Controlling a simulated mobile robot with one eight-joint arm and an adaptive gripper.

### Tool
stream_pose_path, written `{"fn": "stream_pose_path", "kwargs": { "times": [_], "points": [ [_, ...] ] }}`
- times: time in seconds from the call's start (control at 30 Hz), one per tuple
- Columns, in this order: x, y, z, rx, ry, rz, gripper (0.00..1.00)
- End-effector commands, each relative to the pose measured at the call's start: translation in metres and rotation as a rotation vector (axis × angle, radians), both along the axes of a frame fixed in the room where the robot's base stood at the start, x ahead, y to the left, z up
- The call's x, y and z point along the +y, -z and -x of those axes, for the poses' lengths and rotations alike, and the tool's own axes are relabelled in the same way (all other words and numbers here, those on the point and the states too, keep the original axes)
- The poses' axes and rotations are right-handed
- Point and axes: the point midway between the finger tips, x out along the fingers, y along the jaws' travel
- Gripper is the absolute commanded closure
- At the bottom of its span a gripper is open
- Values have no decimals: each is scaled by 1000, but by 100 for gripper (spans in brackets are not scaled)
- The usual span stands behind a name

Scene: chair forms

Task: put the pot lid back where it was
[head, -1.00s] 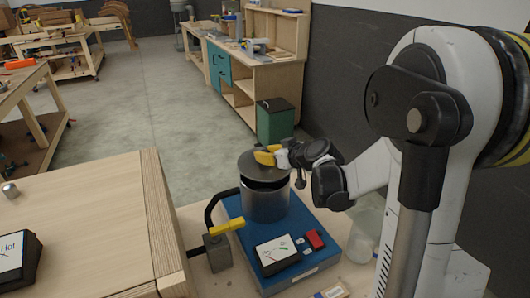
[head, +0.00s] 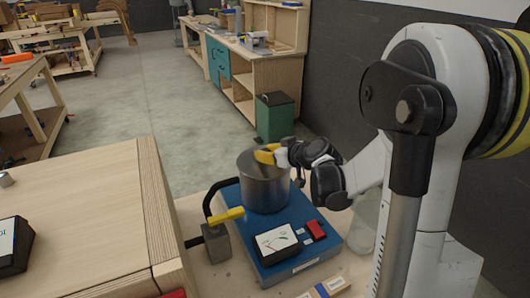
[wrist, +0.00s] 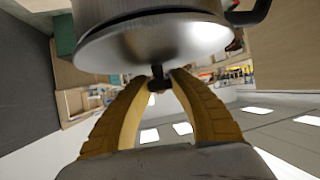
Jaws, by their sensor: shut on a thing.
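The metal pot (head: 264,192) stands upright on a blue base (head: 295,253). Its grey lid (head: 249,158) lies over the pot's mouth, with no clear gap showing in the head view. My gripper (head: 266,154) is above the lid, its yellow fingers shut on the lid's dark knob. In the wrist view, my fingertips (wrist: 160,78) close around the knob, and the lid (wrist: 150,45) sits against the pot's rim with a dark line between them. The far side of the rim is hidden.
A yellow-handled lever (head: 228,215) on a grey block stands left of the pot. A meter (head: 277,243) and a red switch (head: 316,230) are in front. A clear container (head: 365,222) is at the right. A wooden bench (head: 80,215) fills the left.

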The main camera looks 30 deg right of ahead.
Motion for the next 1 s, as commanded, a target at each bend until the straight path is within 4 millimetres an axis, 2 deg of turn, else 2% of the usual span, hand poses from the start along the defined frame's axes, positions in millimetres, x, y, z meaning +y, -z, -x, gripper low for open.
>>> {"fn": "stream_pose_path", "kwargs": {
  "times": [0.37,0.4,0.47,0.8,0.87,1.0],
  "points": [
    [0,8,0,0,0,0,100],
    [0,9,0,0,0,0,72],
    [0,8,0,0,0,0,53],
    [-1,7,2,0,0,0,52],
    [-2,5,6,0,1,0,52],
    [-6,-6,26,0,4,0,52]
  ]
}}
